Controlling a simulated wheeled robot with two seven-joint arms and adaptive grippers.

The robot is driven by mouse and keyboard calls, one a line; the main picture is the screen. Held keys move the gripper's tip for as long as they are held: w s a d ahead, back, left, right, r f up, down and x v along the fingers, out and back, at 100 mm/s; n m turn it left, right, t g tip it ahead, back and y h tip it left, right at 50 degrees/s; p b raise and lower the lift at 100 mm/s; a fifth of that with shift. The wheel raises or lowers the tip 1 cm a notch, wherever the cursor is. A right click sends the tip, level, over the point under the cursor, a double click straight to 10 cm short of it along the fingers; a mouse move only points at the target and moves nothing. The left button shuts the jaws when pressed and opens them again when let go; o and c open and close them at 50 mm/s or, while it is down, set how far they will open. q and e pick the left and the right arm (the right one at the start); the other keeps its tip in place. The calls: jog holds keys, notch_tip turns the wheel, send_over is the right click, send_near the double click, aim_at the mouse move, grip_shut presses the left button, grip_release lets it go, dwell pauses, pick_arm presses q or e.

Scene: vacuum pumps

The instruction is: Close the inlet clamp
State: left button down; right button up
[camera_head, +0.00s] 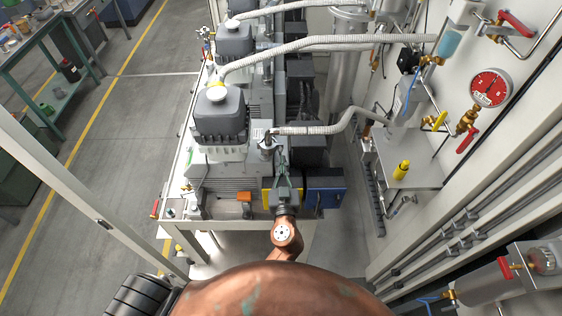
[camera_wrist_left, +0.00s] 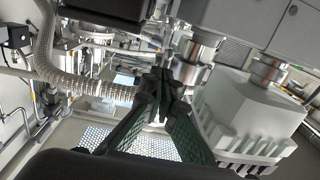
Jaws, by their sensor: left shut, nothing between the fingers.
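The inlet fitting (camera_head: 266,141) of the nearest pump, where the clamp would sit, is a small metal joint at the end of a ribbed hose (camera_head: 315,130). The clamp's own state is too small to tell. My left gripper (camera_head: 281,158) is shut and empty, just beside and below this fitting. In the left wrist view, the shut fingertips (camera_wrist_left: 165,84) are close in front of the metal flange (camera_wrist_left: 188,72), with the ribbed hose (camera_wrist_left: 110,93) to their left. I cannot tell if they touch. My right gripper is not in view.
The grey pump (camera_head: 220,118) stands left of the gripper; more pumps and hoses lie behind it. A wall panel with a red gauge (camera_head: 491,87), valves and a yellow-handled part (camera_head: 402,169) is at right. The floor at left is clear up to a green bench (camera_head: 48,75).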

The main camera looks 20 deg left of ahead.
pick_arm(q)
jog(key=v, duration=1.1)
